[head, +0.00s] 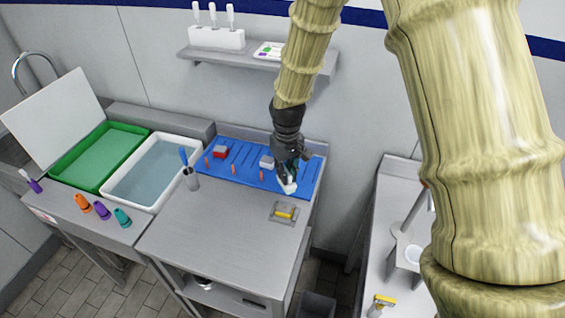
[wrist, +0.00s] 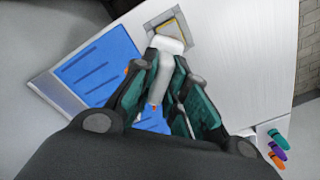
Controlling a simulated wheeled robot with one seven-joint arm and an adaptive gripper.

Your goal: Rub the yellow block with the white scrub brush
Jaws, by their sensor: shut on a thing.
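My gripper (head: 289,172) is shut on the white scrub brush (head: 290,187), holding it above the front right part of the blue mat. In the wrist view the white brush (wrist: 168,44) sits between the dark green fingers of my gripper (wrist: 165,85), its broad end pointing away. The yellow block (head: 284,212) rests in a grey square holder on the steel counter, just in front of the mat. It also shows in the wrist view (wrist: 169,29), just beyond the brush and partly hidden by it. The brush looks apart from the block, but the gap is hard to judge.
The blue mat (head: 243,160) holds a red-and-white block (head: 220,152), a white-grey block (head: 267,162) and small orange pegs. A grey cup with a blue-handled tool (head: 190,178) stands at left. A water basin (head: 153,172) and green tray lie further left. The front counter (head: 215,235) is clear.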

